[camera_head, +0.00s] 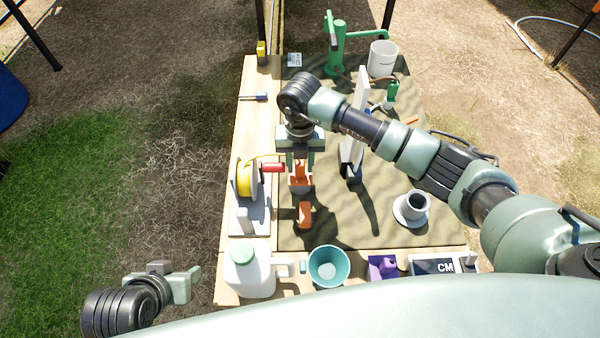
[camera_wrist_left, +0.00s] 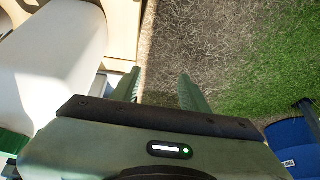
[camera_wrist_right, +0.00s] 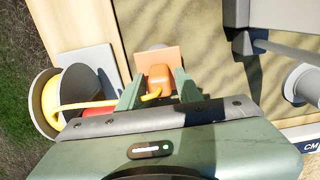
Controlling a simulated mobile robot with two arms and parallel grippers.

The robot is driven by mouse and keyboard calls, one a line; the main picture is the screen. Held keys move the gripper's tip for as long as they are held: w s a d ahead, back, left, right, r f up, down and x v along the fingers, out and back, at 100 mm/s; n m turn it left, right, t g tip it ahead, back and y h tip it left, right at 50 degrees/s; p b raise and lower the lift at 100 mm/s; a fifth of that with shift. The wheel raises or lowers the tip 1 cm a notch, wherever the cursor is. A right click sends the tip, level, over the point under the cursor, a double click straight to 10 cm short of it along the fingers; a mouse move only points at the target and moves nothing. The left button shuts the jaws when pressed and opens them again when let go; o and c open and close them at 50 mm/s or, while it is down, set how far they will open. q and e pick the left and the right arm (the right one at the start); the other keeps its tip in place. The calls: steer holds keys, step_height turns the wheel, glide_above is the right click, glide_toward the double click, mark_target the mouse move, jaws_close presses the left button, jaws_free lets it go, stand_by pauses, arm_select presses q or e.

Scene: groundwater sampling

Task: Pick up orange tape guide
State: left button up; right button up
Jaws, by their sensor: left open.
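The orange tape guide (camera_head: 300,183) stands on the mat, below my right gripper (camera_head: 300,174). In the right wrist view, its flat orange plate (camera_wrist_right: 160,56) and rounded orange part (camera_wrist_right: 158,78) lie between the two fingers. The right fingers (camera_wrist_right: 158,90) are apart, with narrow gaps beside the orange part. A second orange piece (camera_head: 304,215) lies just nearer to me; I cannot tell whether it belongs to the guide. My left gripper (camera_head: 184,284) is open and empty off the table's left edge; its fingers also show in the left wrist view (camera_wrist_left: 161,92).
A yellow tape reel (camera_head: 248,178) with a red end piece (camera_head: 272,167) stands close left of the right gripper. A white upright stand (camera_head: 354,140) is close right. A white jug (camera_head: 250,274) and teal bowl (camera_head: 328,266) stand at the near edge.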

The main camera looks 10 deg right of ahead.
steer(key=shift+c, duration=0.3)
jaws_close()
steer(key=shift+r, duration=0.15)
